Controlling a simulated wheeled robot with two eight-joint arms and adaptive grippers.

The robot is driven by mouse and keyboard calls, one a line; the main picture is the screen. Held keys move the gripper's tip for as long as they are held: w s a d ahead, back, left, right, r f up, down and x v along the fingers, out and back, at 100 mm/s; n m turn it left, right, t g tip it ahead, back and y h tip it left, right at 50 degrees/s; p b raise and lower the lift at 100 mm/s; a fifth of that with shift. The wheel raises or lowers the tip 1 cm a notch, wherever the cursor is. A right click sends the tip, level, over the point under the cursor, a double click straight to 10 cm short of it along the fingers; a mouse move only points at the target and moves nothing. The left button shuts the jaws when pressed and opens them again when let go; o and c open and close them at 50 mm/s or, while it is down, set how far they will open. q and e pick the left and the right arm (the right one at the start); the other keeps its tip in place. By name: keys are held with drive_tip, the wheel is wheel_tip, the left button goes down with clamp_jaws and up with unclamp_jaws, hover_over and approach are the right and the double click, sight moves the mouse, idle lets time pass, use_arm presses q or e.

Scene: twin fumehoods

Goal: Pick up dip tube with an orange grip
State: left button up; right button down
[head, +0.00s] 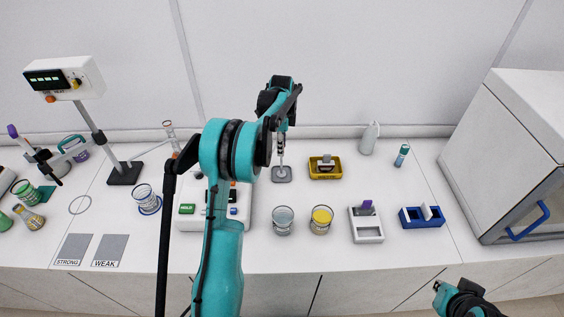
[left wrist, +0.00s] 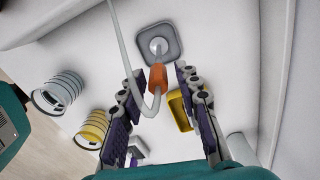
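The dip tube's orange grip (left wrist: 157,79) shows in the left wrist view, with a pale bent tube (left wrist: 118,35) curving beside and below it. Beyond the grip is a square grey stand base (left wrist: 158,44), also seen in the head view (head: 281,174). My left gripper (left wrist: 159,72) is open, one finger on each side of the orange grip, with visible gaps on both sides. In the head view the left gripper (head: 281,130) hangs above the stand, and my arm hides the orange grip. My right gripper (head: 452,297) is at the lower right edge, its fingers unclear.
A yellow tray (head: 325,168) stands right of the stand. A grey-filled beaker (head: 283,220) and a yellow-filled beaker (head: 321,220) stand in front. A white device (head: 188,222) lies partly behind my left arm. A white cabinet (head: 505,150) is at the right.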

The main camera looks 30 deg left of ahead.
use_arm(q)
drive_tip(key=b, duration=0.1)
hover_over(282, 173)
drive_tip(key=f, duration=0.7)
drive_tip(key=shift+w+a+f, duration=0.2)
drive_tip(key=shift+f, duration=0.05)
drive_tip(key=shift+r, duration=0.1)
clamp_jaws()
